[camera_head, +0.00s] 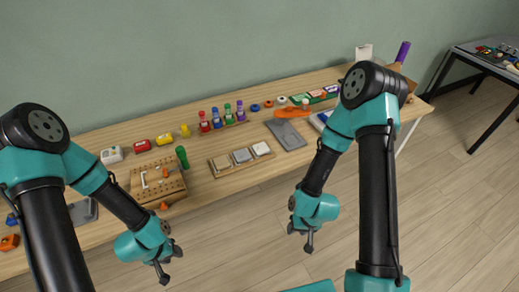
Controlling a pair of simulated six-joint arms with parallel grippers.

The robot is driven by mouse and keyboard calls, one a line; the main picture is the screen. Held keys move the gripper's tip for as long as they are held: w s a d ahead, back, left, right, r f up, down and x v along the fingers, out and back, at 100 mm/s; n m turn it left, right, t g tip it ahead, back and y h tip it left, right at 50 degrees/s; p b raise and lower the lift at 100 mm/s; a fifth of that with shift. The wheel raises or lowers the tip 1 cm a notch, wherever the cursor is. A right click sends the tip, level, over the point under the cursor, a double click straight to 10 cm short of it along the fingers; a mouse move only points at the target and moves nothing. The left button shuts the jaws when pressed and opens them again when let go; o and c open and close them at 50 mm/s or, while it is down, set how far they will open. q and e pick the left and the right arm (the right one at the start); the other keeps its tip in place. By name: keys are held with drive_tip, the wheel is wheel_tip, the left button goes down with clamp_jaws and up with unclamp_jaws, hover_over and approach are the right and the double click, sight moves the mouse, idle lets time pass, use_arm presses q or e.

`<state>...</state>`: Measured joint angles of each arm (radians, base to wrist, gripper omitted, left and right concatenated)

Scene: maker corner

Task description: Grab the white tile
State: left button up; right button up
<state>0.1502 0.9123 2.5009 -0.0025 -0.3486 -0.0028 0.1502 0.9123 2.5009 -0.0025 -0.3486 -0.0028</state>
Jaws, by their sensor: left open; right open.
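The white tile (261,149) lies at the right end of a shallow wooden tray (243,168) on the workbench. Two greyer tiles lie beside it in the same tray, a middle one (242,156) and a left one (222,162). My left gripper (168,268) is open and empty, in front of the bench and lower left of the tray. My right gripper (306,240) is open and empty, in front of the bench and lower right of the tray. Neither gripper touches a tile.
A wooden pegboard block (158,181) and a green cylinder (182,157) stand left of the tray. A grey plate (286,135) lies to its right. Several coloured bottles (227,114) stand behind. The bench front below the tray is clear.

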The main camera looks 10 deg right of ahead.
idle(0.3)
use_arm(q)
drive_tip(key=o, duration=1)
drive_tip(key=shift+c, duration=0.2)
